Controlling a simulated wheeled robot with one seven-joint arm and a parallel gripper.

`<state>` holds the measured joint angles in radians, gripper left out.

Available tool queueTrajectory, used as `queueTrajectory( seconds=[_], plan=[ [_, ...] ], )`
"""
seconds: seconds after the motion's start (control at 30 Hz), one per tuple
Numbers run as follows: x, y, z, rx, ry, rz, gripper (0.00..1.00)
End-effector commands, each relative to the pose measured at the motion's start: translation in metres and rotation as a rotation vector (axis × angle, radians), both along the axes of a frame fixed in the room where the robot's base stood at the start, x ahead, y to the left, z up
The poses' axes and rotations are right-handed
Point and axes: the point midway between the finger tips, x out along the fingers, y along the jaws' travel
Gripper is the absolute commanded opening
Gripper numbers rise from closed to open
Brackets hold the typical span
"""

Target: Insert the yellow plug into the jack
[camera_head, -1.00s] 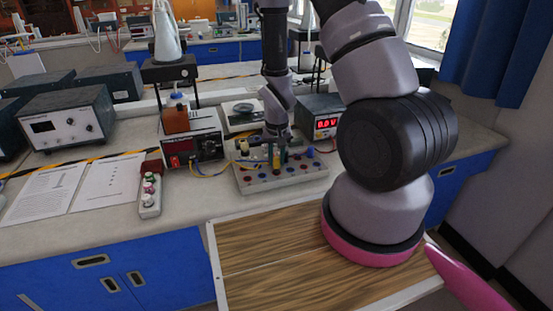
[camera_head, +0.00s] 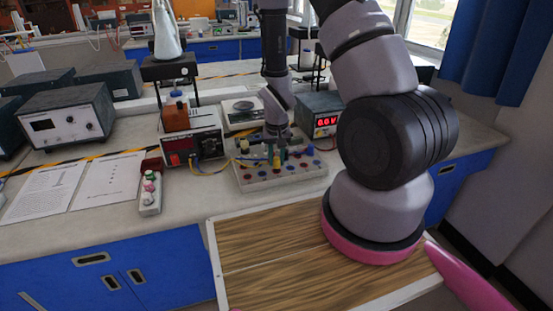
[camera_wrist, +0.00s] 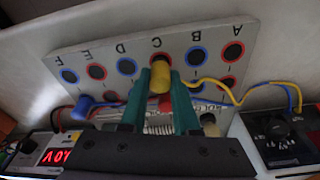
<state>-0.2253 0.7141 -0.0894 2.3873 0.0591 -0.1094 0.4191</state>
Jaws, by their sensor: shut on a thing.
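The yellow plug (camera_wrist: 159,80) is held between the green fingertips of my gripper (camera_wrist: 162,74), with a yellow cable near it on the right in the wrist view. In the head view the plug (camera_head: 277,162) stands upright over the grey jack board (camera_head: 292,181), below my gripper (camera_head: 276,149). In the wrist view the plug's end overlaps a red jack (camera_wrist: 160,56) in the lettered row of the board (camera_wrist: 110,52). The plug hides part of that jack, and I cannot tell whether its tip is in it.
A blue plug (camera_wrist: 88,104) sits on the board left of my fingers. Other jacks, blue (camera_wrist: 127,66) and red (camera_wrist: 234,51), flank the plug. A power supply (camera_head: 319,115) with a red display stands behind the board, and another instrument (camera_head: 192,145) stands left.

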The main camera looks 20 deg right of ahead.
Motion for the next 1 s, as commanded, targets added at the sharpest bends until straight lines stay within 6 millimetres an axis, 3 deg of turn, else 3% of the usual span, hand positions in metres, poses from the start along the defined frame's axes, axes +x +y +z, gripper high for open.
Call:
queueTrajectory(
  seconds=[1.0],
  plan=[
    [0.000,0.000,-0.013,0.000,0.000,-0.001,0.00]
  ],
)
